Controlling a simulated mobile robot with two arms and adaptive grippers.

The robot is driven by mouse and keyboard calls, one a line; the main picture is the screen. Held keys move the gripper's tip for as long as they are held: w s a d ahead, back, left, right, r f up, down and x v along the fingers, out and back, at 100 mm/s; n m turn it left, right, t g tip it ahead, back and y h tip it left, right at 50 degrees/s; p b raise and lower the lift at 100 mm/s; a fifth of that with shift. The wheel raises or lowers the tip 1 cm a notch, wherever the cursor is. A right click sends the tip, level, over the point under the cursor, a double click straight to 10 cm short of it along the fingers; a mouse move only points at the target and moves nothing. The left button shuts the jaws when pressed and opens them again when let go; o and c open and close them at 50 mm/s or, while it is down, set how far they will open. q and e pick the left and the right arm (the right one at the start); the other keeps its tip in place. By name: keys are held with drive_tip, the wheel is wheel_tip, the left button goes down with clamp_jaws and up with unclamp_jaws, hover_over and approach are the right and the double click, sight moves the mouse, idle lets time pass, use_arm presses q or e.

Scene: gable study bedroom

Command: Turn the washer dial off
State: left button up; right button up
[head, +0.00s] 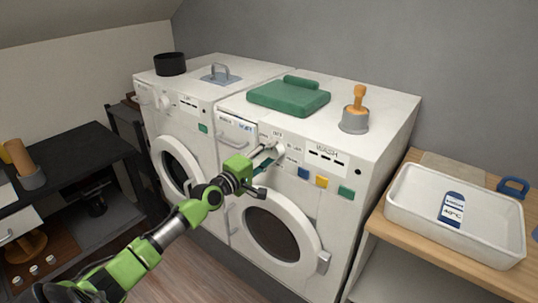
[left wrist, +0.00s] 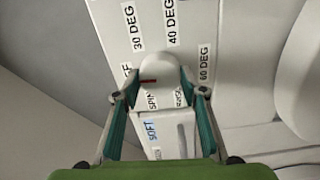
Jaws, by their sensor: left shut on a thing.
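The washer dial (left wrist: 160,66) is a white knob with a short red mark, on the front panel of the right-hand machine, the washer (head: 340,205) labelled WASH. Labels 30 DEG, 40 DEG, 60 DEG and SPIN surround it; other labels are partly hidden. The red mark is on the knob's left part, near the SPIN label; its exact setting I cannot tell. In the head view an OFF label is above the dial. My left gripper (head: 265,156) is shut on the dial, one finger on each side, also in the left wrist view (left wrist: 160,88). My right gripper is not in view.
Blue, yellow and green buttons (head: 321,181) are right of the dial; the round door (head: 316,243) is below. A white basin (head: 399,211) stands on the wooden counter at right.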

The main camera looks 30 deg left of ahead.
use_arm(q)
drive_tip(key=shift+n, duration=0.6)
drive_tip(key=o, duration=1.1)
drive_tip(key=shift+o, duration=0.2)
drive_tip(key=s, duration=1.2)
drive_tip(key=shift+a, duration=0.45)
drive_tip(key=shift+f, duration=0.1)
